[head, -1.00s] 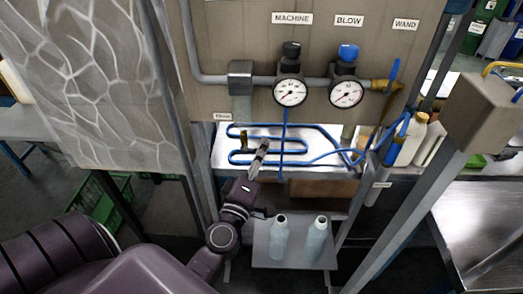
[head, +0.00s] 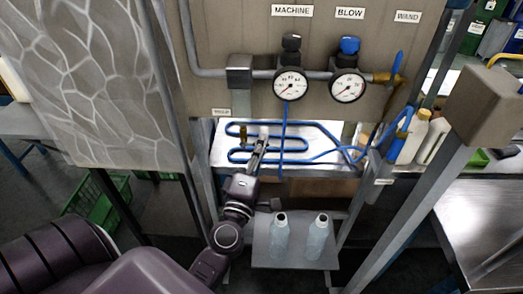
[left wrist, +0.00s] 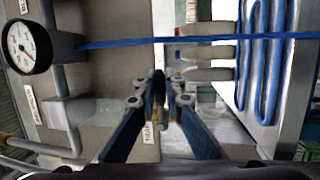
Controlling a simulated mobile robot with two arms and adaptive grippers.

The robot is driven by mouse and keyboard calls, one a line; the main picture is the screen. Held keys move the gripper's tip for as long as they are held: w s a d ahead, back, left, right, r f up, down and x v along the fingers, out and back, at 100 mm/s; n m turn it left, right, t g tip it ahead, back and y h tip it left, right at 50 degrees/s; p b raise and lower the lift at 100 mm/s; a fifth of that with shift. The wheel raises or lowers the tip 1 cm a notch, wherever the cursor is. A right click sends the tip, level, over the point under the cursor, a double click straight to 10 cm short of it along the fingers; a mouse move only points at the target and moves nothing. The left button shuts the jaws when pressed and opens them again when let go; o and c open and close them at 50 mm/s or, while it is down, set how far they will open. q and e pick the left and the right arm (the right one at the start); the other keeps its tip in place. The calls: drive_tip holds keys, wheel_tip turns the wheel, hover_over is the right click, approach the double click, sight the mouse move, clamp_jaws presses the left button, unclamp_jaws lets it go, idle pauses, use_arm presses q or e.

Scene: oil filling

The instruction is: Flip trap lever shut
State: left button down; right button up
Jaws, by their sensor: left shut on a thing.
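The trap valve (head: 243,132) is a small brass piece under the small label at the panel's lower left edge. My left gripper (head: 263,138) reaches up from below to just right of that brass piece. In the left wrist view, the left gripper (left wrist: 160,95) has its fingers closed on a thin dark bar, the trap lever (left wrist: 159,84). The fingers hide much of the lever and the valve body, so its exact angle is hard to tell. My right gripper is not in view.
Two pressure gauges (head: 290,86) with knobs stand on the panel above. A blue coiled hose (head: 300,150) lies behind the gripper, and another blue hose hangs down past it. Two clear bottles (head: 280,236) stand on a low shelf (head: 262,255) to the right of my forearm.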

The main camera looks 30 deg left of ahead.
use_arm(q)
drive_tip(key=shift+r, duration=0.1)
drive_tip(key=c, duration=2)
unclamp_jaws()
drive_tip(key=shift+s, duration=0.25)
drive_tip(key=v, duration=1.1)
drive_tip(key=shift+s+d, duration=0.2)
